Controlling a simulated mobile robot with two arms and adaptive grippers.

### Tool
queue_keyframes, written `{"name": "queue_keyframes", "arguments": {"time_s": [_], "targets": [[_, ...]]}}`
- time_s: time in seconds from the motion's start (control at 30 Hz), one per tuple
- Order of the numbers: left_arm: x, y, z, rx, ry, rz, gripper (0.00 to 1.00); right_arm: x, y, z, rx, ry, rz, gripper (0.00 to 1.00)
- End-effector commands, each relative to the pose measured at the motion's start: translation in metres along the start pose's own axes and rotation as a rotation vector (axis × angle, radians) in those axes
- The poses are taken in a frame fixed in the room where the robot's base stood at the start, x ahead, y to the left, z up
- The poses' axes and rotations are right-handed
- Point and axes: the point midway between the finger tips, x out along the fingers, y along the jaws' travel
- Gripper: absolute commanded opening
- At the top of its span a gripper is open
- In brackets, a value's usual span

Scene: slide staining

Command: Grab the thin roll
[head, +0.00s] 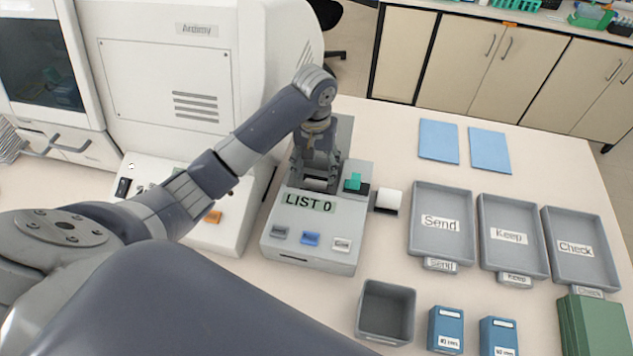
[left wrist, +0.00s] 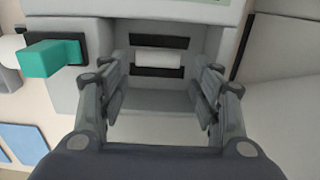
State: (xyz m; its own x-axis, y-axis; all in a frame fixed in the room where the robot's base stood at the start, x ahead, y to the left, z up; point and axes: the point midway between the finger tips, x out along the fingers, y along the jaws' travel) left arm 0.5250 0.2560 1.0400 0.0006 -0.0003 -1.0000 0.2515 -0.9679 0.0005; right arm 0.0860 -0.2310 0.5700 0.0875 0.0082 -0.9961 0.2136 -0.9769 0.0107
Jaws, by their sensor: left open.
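A thin white roll (left wrist: 160,59) sits in a dark slot in the recess of the grey label printer (head: 310,255). In the head view it shows only as a pale strip (head: 316,184) below my fingers. My left gripper (head: 316,165) points down at this recess. In the left wrist view its open fingers (left wrist: 160,95) stand on either side of the roll, apart from it, with nothing between them. A thicker white roll (head: 390,198) stands on the table right of the printer. My right gripper is not in view.
A green lever (head: 353,182) sticks up beside the recess. A large white machine (head: 170,75) stands close on the left. Grey trays marked Send (head: 424,249), Keep (head: 487,253) and Check (head: 548,253) lie right. An empty grey bin (head: 364,318) stands in front.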

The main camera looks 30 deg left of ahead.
Motion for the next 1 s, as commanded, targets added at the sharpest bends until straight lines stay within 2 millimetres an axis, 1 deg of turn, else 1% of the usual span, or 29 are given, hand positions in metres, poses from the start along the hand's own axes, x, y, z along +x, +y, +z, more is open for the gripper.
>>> {"name": "queue_keyframes", "arguments": {"time_s": [0.03,0.13,0.23,0.37,0.57,0.6,0.7,0.73,1.0], "targets": [[0.003,0.001,0.002,0.0,-0.005,-0.001,0.58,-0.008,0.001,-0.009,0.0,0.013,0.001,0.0],[0.017,0.002,0.002,0.0,-0.006,-0.001,0.58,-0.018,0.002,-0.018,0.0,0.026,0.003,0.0],[0.033,0.002,0.002,0.001,-0.005,-0.001,0.58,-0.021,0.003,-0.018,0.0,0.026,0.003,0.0],[0.043,0.003,0.001,0.001,-0.002,0.0,0.58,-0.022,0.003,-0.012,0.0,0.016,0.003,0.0],[0.045,0.003,0.001,0.001,-0.001,0.0,0.58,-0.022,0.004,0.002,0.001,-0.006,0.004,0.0],[0.045,0.003,0.001,0.001,-0.001,0.0,0.56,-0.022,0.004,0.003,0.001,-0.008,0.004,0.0],[0.045,0.003,0.001,0.001,-0.001,0.0,0.38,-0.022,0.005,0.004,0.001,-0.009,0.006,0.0],[0.045,0.003,0.001,0.001,-0.001,0.0,0.37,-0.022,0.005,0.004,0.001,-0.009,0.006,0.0],[0.044,0.002,0.001,0.001,-0.001,0.0,0.37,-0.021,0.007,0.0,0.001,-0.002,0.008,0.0]]}}
